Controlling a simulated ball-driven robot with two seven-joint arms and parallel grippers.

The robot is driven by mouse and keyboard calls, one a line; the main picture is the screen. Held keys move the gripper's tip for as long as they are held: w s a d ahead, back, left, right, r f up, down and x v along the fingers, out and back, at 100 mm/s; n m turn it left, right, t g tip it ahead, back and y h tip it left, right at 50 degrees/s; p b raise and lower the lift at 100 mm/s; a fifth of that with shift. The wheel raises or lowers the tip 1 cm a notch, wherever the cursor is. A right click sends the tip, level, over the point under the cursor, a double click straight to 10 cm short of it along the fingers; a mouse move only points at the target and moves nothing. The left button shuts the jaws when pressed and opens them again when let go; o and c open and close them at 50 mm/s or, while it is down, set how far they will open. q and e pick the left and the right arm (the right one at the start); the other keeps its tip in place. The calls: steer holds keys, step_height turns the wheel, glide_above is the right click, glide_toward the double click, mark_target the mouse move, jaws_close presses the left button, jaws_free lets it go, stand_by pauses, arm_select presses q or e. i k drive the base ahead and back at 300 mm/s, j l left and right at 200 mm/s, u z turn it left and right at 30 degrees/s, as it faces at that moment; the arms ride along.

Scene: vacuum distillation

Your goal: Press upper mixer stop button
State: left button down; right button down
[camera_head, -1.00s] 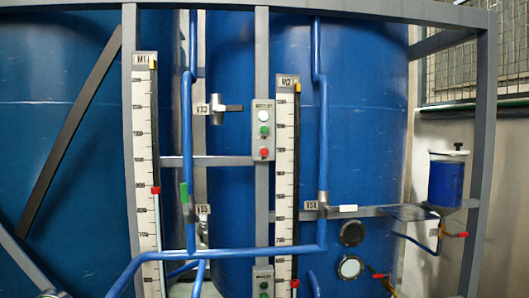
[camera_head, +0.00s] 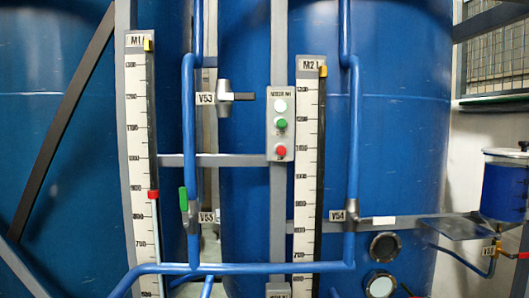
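The upper mixer control box (camera_head: 270,138) is a grey panel on a vertical frame post, near the middle of the view. It carries a white round light or button (camera_head: 281,106) at the top, a green button (camera_head: 281,124) in the middle and a red button (camera_head: 281,150) at the bottom. The label above them is too small to read fully. The top of a second grey box (camera_head: 278,290) shows at the bottom edge, its buttons out of view. Neither of my grippers is in view.
Level scales M1 (camera_head: 140,150) and M2 (camera_head: 306,170) stand left and right of the box. Blue pipes (camera_head: 354,130) run beside them, with valve V53 (camera_head: 223,97) at left. Large blue tanks (camera_head: 400,110) stand behind. A blue vessel (camera_head: 503,192) and small shelf (camera_head: 452,228) are at right.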

mark_target(281, 150)
steer(key=i+l+u, duration=0.45)
steer(key=i+l, duration=0.15)
steer(key=i, duration=0.15)
